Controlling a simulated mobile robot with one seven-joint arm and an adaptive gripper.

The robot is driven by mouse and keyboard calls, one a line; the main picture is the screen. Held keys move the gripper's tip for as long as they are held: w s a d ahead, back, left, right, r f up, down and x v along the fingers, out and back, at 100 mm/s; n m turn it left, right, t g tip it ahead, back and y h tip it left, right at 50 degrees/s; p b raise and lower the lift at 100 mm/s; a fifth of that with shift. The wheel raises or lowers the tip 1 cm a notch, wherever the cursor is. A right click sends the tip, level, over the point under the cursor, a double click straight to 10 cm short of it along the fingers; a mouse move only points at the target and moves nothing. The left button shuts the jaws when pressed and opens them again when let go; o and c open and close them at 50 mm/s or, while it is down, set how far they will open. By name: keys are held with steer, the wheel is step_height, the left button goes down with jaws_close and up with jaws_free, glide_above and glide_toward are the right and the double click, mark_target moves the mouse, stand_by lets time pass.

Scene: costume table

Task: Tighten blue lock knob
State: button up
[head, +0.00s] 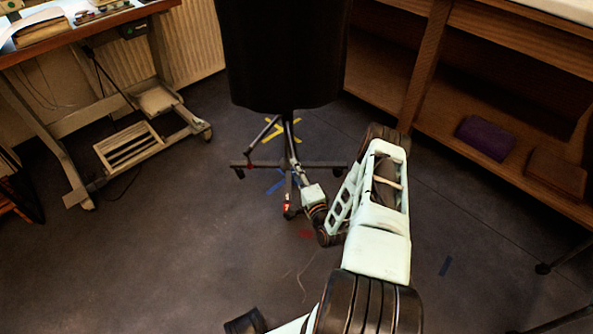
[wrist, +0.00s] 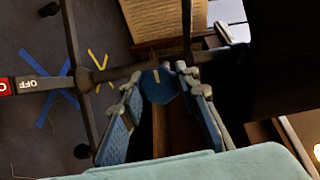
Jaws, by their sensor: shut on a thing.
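The blue lock knob (wrist: 159,85) shows in the wrist view, with a pale line on its face. It sits at a dark metal rod or post. The two blue-padded fingers of my gripper (wrist: 163,92) stand on either side of it and are shut on it. In the head view my gripper (head: 297,172) is low at the slim post under the large black form (head: 284,55). The knob is too small or hidden to make out there.
The black form stands on a wheeled base (head: 250,165). A wooden desk (head: 85,35) is at left, and shelves (head: 470,130) with a purple item (head: 484,137) are at right. A bar marked OFF (wrist: 36,85) shows in the wrist view.

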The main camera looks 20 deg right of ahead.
steer(key=o, duration=1.1)
